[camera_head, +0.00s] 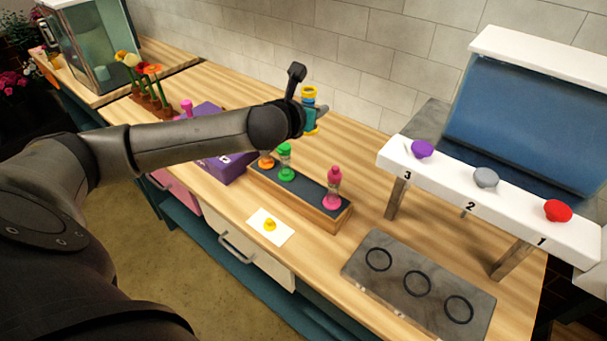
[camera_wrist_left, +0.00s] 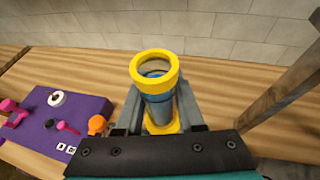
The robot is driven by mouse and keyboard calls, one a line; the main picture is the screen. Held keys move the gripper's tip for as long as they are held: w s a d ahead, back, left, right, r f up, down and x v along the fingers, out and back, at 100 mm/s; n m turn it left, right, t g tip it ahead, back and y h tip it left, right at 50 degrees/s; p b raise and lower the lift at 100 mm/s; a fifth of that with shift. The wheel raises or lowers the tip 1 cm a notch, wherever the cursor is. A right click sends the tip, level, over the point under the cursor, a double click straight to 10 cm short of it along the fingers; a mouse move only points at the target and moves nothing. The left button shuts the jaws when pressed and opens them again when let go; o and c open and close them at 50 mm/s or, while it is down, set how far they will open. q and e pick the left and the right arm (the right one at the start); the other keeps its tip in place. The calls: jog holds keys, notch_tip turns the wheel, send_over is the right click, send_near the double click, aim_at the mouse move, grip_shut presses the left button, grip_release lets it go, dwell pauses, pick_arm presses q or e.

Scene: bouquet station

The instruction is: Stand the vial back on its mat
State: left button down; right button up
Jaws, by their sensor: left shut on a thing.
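A blue vial with yellow rims (camera_head: 309,92) is held by my left gripper (camera_head: 308,108) over the back of the table, near the wall. In the left wrist view the vial (camera_wrist_left: 156,92) stands between the two fingers, with its open top toward the camera and its yellow base below. It looks about upright; I cannot tell whether its base touches the table. A small white mat (camera_head: 284,235) lies near the front edge with a yellow stopper (camera_head: 270,225) on it. A grey mat with three rings (camera_head: 397,273) lies to the right. My right gripper is not in view.
A wooden rack (camera_head: 318,216) holds orange, green and pink vials, partly behind my left arm. A purple box (camera_head: 228,170) stands left of it. A white shelf (camera_head: 404,165) with purple, grey and red stoppers stands right. Bare wood lies between rack and shelf.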

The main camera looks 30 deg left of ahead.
pick_arm(q)
notch_tip(320, 180, down, 13)
jog(key=b, duration=0.2)
jog(key=shift+d+b, duration=0.15)
jog(key=shift+b, duration=0.2)
jog(key=shift+f+b, duration=0.85)
jog(key=shift+f, duration=1.95)
jog(key=shift+r, duration=0.1)
jog(key=c, duration=1)
grip_release()
jog(key=shift+f, duration=0.25)
jog(key=o, duration=0.5)
